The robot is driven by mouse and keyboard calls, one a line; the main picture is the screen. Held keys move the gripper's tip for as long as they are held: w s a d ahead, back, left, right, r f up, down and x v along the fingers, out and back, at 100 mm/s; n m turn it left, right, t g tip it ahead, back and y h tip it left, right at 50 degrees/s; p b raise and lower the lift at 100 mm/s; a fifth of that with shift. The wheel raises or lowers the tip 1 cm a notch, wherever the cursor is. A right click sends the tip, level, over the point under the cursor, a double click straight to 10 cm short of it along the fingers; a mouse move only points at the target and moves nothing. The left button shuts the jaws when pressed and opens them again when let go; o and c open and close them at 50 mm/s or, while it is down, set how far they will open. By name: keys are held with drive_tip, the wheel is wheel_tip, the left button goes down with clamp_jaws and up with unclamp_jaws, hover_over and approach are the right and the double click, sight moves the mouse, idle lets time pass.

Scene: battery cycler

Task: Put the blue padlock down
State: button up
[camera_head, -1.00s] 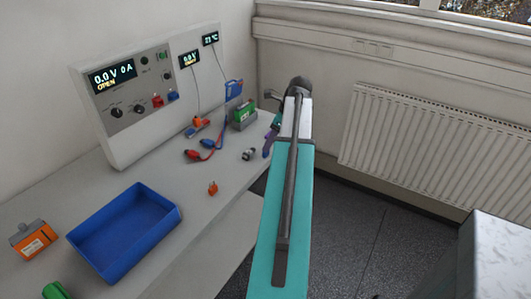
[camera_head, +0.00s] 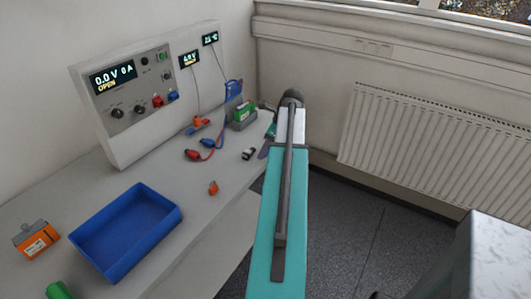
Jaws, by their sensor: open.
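A blue piece with a loop-like top (camera_head: 233,90) is at the back of the bench, behind the green block; it is too small to tell whether it is the blue padlock. My gripper (camera_head: 266,143) is over the bench's right edge, mostly hidden behind my teal arm. Only a teal part and a purple tip show. The jaws are open, and I see nothing held between them. A small black-and-white item (camera_head: 249,154) lies on the bench just left of the gripper.
A blue tray (camera_head: 125,230) stands empty at the front left, beside an orange block (camera_head: 36,241). A small orange item (camera_head: 213,188), red and blue leads (camera_head: 207,153) and a green block (camera_head: 243,114) are on the bench. The cycler panel (camera_head: 150,90) stands behind.

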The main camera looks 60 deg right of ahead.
clamp_jaws()
drive_tip(key=shift+r, duration=0.2)
drive_tip(key=shift+r+b, duration=0.5)
drive_tip(key=shift+r, duration=0.7)
drive_tip(key=s+r+b, duration=0.2)
drive_tip(key=s+b, duration=0.1)
drive_tip(key=s, duration=1.3)
drive_tip(key=shift+a+r, duration=0.1)
